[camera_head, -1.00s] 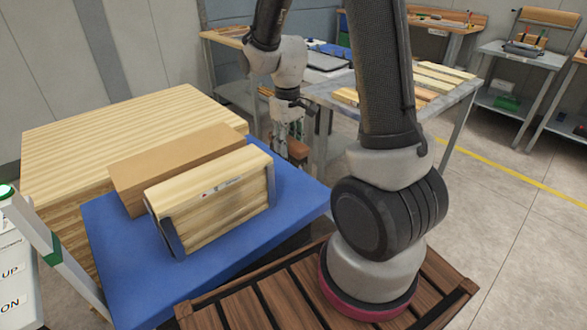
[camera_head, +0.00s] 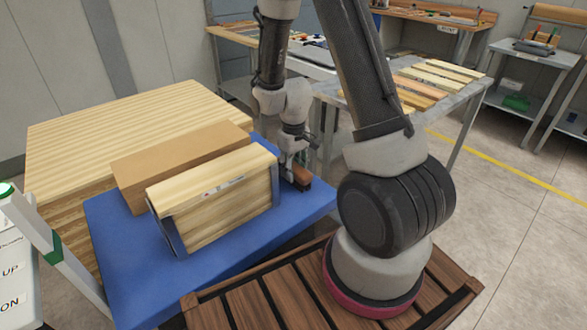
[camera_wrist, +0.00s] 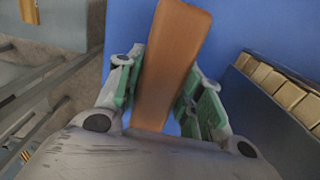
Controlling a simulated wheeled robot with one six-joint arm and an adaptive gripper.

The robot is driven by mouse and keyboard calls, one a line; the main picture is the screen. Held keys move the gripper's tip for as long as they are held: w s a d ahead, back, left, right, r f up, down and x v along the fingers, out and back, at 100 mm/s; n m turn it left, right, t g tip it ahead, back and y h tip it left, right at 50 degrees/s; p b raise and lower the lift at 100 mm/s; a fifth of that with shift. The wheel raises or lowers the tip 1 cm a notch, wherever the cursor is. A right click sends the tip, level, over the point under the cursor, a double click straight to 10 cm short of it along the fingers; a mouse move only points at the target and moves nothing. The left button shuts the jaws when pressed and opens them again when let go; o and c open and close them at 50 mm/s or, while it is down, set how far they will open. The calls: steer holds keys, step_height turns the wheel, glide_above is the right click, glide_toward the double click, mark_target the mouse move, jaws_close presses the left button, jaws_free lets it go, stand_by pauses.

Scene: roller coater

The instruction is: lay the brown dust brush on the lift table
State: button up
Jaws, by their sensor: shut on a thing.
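The brown dust brush (camera_wrist: 170,62) is held between the green-padded fingers of my gripper (camera_wrist: 158,98) in the wrist view. Its brown handle points away over the blue surface of the lift table (camera_wrist: 232,30). In the head view my gripper (camera_head: 293,172) is at the right back part of the blue lift table (camera_head: 115,262), with the brush (camera_head: 302,180) low over or on the table top. I cannot tell whether the brush touches the table. Part of the brush is hidden by my gripper and wrist.
A bundle of pale boards in a dark metal holder (camera_head: 215,205) stands on the lift table just left of my gripper. A brown block (camera_head: 165,165) lies behind it. A large wooden stack (camera_head: 90,130) is at the back left. The table's front right part is clear.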

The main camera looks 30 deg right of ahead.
steer(key=shift+f, duration=0.15)
steer(key=o, duration=1)
steer(key=s+d+r+m+t, duration=0.1)
steer(key=s+r, duration=0.3)
steer(key=r, duration=0.9)
steer(key=s+r+t, duration=0.1)
steer(key=s+r, duration=0.3)
steer(key=r, duration=0.8)
steer(key=s+r, duration=0.2)
steer(key=s, duration=0.2)
steer(key=s+r+t, duration=0.1)
steer(key=s+r, duration=0.1)
steer(key=s, duration=0.2)
steer(key=s+r+m+t, duration=0.1)
steer(key=s+r, duration=0.1)
steer(key=s, duration=0.1)
steer(key=shift+s+d+r, duration=0.15)
steer(key=shift+s+d, duration=0.15)
steer(key=shift+s, duration=0.1)
